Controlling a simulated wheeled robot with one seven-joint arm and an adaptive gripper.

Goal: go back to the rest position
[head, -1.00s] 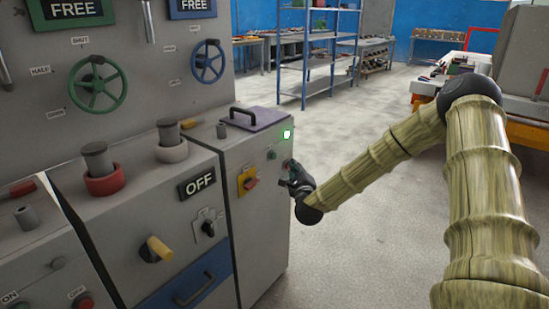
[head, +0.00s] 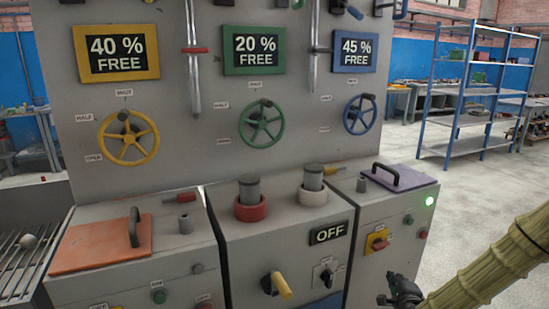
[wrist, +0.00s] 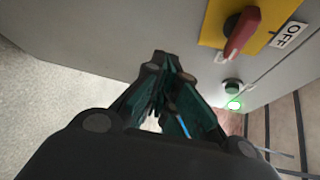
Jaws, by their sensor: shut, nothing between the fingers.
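My gripper (head: 388,299) shows at the lower right of the head view, at the end of my arm, in front of the right-hand cabinet. In the wrist view my gripper (wrist: 168,75) has its dark green fingers drawn together, with nothing between them. The grey face of the right-hand cabinet (wrist: 110,35) fills the top of the wrist view. A red rotary switch on a yellow plate (head: 379,243) is on that cabinet, above and left of the gripper and apart from it; it also shows in the wrist view (wrist: 242,32).
The panel carries a yellow handwheel (head: 128,138), a green handwheel (head: 262,124) and a blue handwheel (head: 360,114). A middle cabinet shows an OFF display (head: 329,233). A green lamp (head: 429,201) glows on the right cabinet. A blue shelf rack (head: 470,95) stands behind; open floor (head: 470,200) lies to the right.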

